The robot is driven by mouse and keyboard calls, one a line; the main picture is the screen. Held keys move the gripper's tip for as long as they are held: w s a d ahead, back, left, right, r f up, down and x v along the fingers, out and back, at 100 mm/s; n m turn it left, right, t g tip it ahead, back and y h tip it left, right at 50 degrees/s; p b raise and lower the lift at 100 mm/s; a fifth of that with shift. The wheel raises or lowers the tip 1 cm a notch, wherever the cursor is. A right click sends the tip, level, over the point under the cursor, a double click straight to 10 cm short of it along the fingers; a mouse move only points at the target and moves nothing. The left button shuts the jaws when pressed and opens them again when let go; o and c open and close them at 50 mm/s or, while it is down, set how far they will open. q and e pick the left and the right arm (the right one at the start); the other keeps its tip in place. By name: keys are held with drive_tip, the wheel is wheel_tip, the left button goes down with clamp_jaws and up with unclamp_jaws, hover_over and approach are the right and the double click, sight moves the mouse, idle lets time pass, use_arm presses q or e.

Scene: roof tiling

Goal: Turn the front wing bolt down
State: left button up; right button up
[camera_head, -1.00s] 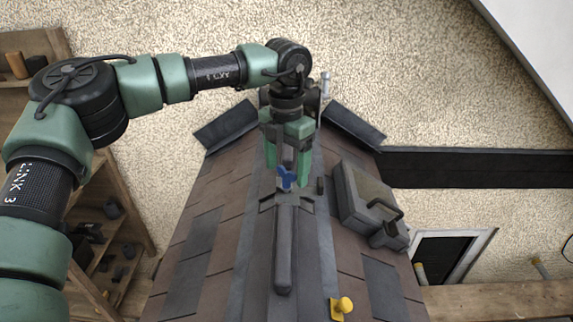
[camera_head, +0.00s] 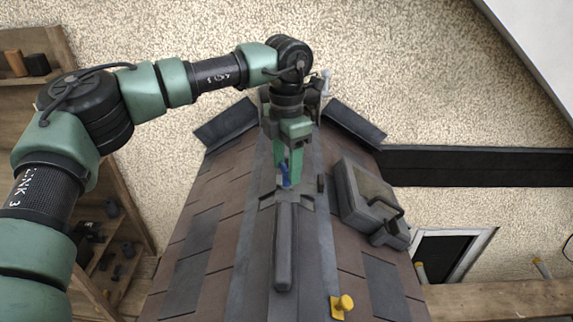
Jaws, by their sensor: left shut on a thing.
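The blue wing bolt (camera_head: 285,176) stands on the roof ridge, just behind the far end of a long dark ridge bar (camera_head: 285,245). It is seen nearly edge-on. My left gripper (camera_head: 287,165) points down over the ridge and its green fingers are shut on the wing bolt. The fingers hide part of the bolt, and its lower end is hard to make out. My right gripper is not in view.
A grey case with a handle (camera_head: 366,200) lies on the right slope. A yellow piece with a knob (camera_head: 341,305) is at the front right. Wooden shelves (camera_head: 120,210) stand at the left.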

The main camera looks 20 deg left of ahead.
use_arm(q)
drive_tip(key=m, duration=0.5)
drive_tip(key=shift+w+r+m, duration=0.15)
drive_tip(key=shift+r+m, duration=0.05)
drive_tip(key=shift+m, duration=0.1)
drive_tip(key=m, duration=0.4)
drive_tip(key=shift+r, duration=0.15)
drive_tip(key=shift+m, duration=0.4)
drive_tip(key=o, duration=1.3)
drive_tip(key=shift+c, duration=0.2)
drive_tip(key=shift+o, duration=0.6)
